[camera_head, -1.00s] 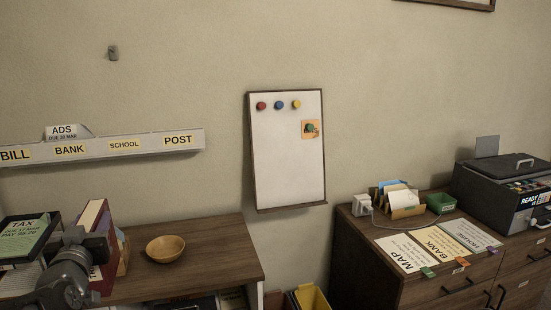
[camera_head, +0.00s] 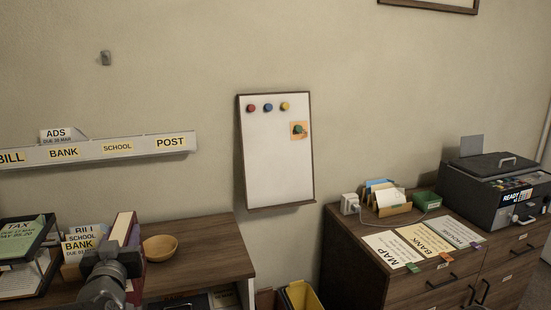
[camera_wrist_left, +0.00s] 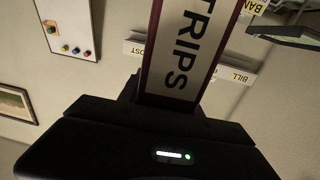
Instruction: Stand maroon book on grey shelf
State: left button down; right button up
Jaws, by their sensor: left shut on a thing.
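The maroon book (camera_head: 136,262) is upright in my left gripper (camera_head: 118,268), above or at the left wooden desk; contact with the desk top cannot be told. Its pale spine reads TRIPS in the left wrist view (camera_wrist_left: 184,50), where the jaws are around its lower end. The fingertips are largely hidden. A long grey wall ledge (camera_head: 128,150) with BILL, BANK, SCHOOL and POST labels is behind and above the book; I cannot tell if it is the grey shelf. My right gripper is out of view.
A wooden bowl (camera_head: 160,248) is just right of the book. Labelled cards (camera_head: 80,245) and a black tray (camera_head: 22,240) stand to the left. A whiteboard (camera_head: 278,160) hangs on the wall. The desk's right part (camera_head: 222,245) is clear. A yellow bin (camera_head: 303,297) is beyond its edge.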

pick_arm(q)
jog(key=d+f+m+h+p, duration=0.3)
jog(key=d+f+h, duration=0.2)
jog(key=d+f, duration=1.1)
jog(key=shift+w+d+t+p, duration=0.15)
jog(key=shift+d+t+p, duration=0.1)
jog(key=shift+t+p, duration=0.1)
jog(key=shift+a, duration=0.15)
